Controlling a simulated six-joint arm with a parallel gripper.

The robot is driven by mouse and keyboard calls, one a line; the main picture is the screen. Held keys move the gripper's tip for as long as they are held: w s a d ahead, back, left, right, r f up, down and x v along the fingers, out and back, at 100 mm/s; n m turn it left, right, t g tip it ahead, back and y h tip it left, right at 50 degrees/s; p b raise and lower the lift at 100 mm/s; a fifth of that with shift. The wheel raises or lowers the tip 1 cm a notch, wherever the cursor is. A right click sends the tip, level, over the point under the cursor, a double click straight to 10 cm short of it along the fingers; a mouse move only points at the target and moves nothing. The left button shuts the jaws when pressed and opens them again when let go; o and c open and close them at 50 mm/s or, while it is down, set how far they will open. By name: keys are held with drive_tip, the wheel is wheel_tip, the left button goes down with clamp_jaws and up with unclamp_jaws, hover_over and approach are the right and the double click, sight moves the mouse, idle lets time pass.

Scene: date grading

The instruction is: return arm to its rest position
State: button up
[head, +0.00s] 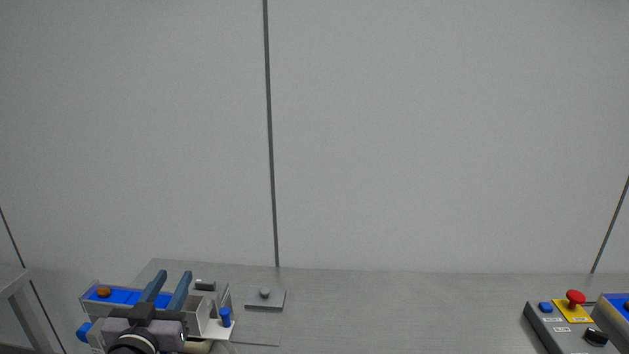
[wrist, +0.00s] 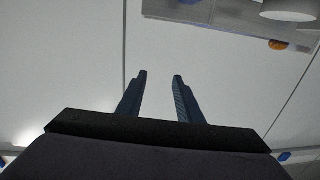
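My gripper (head: 172,284) is at the lower left of the head view, with its two dark blue fingers pointing up and apart. The wrist view also shows my gripper (wrist: 160,76), with a clear gap between the fingers and nothing in it. In the head view it overlaps a grey conveyor-like unit with a blue bed (head: 122,296). A brown date (head: 104,292) lies on the blue bed, left of the fingers. An orange-brown date also shows at the upper right of the wrist view (wrist: 278,45). How high my gripper is over the unit I cannot tell.
A small grey plate with a knob (head: 265,298) lies right of my gripper. A control box (head: 567,328) with a red button (head: 575,297) stands at the far right, beside another blue-topped unit (head: 618,306). The middle of the table (head: 400,310) is clear.

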drive_tip(key=w+d+n+g+y, duration=0.1)
drive_tip(key=w+d+y, duration=0.1)
drive_tip(key=w+d, duration=0.35)
drive_tip(key=w+d+f+n+g+y, duration=0.15)
drive_tip(key=d+f+g, duration=0.4)
drive_tip(key=d, duration=0.55)
drive_tip(key=s+d+f+g+h, duration=0.1)
drive_tip(key=s+d+f+g, duration=0.1)
drive_tip(key=s+d+f, duration=0.2)
drive_tip(key=s+d+f+m+g+h+p, duration=0.1)
drive_tip(key=s+d+f, duration=0.3)
drive_tip(key=d, duration=0.6)
drive_tip(key=s+d+f+g+h, duration=0.1)
drive_tip(key=s+d+f+g, duration=0.2)
drive_tip(key=s+d, duration=0.3)
drive_tip(key=shift+d+f+g+p, duration=0.3)
drive_tip(key=shift+d+f+g, duration=0.05)
drive_tip(key=shift+d+f, duration=0.1)
drive_tip(key=s+d+f+g, duration=0.1)
drive_tip(key=s+d, duration=0.2)
drive_tip(key=s, duration=0.2)
drive_tip(key=s+d+f+m+g+h, duration=0.1)
drive_tip(key=s+d+g, duration=0.1)
drive_tip(key=s+d, duration=0.1)
drive_tip(key=s+d+f+m+g+h, duration=0.1)
drive_tip(key=s+d, duration=0.3)
drive_tip(key=s, duration=0.2)
drive_tip(key=shift+s+d+g, duration=0.1)
drive_tip(key=shift+s+g, duration=0.2)
